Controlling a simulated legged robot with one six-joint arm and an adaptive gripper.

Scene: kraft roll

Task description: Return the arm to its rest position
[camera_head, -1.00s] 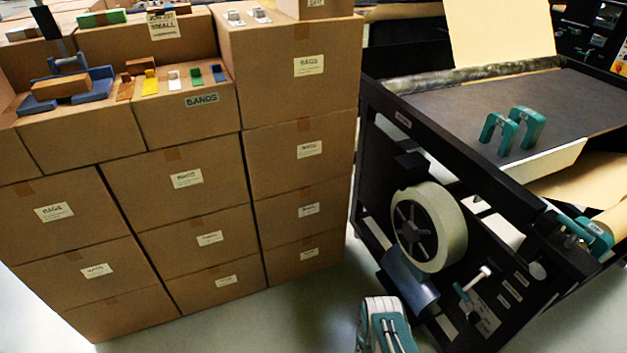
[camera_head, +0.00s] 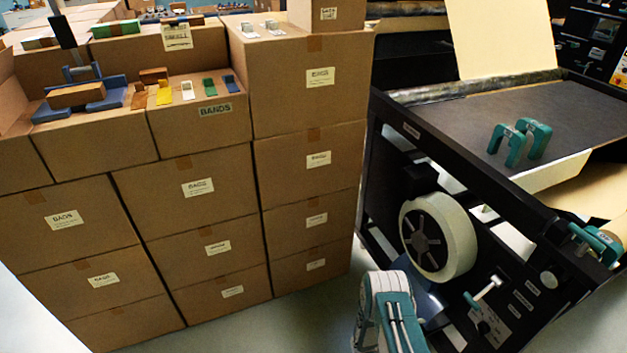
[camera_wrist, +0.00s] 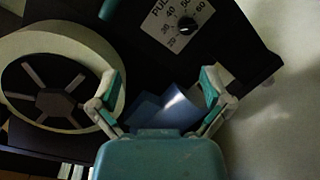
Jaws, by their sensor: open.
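My gripper (camera_wrist: 162,88) shows in the wrist view with its two teal-padded fingers spread apart and nothing between them. Beyond the fingers are a white roll (camera_wrist: 62,75) on a black hub at the left and a dial plate marked "PULL" (camera_wrist: 178,22) at the top. In the head view, my white and teal arm (camera_head: 388,310) stands at the bottom, right of centre, in front of the machine's lower side. The fingers cannot be made out in the head view.
The black machine frame (camera_head: 468,193) with its white roll (camera_head: 456,238) stands close on the right. Teal clamps (camera_head: 520,142) stand on its dark bed. Stacked cartons (camera_head: 305,160) fill the left, with small coloured items on top. Pale floor (camera_head: 305,325) is clear between them.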

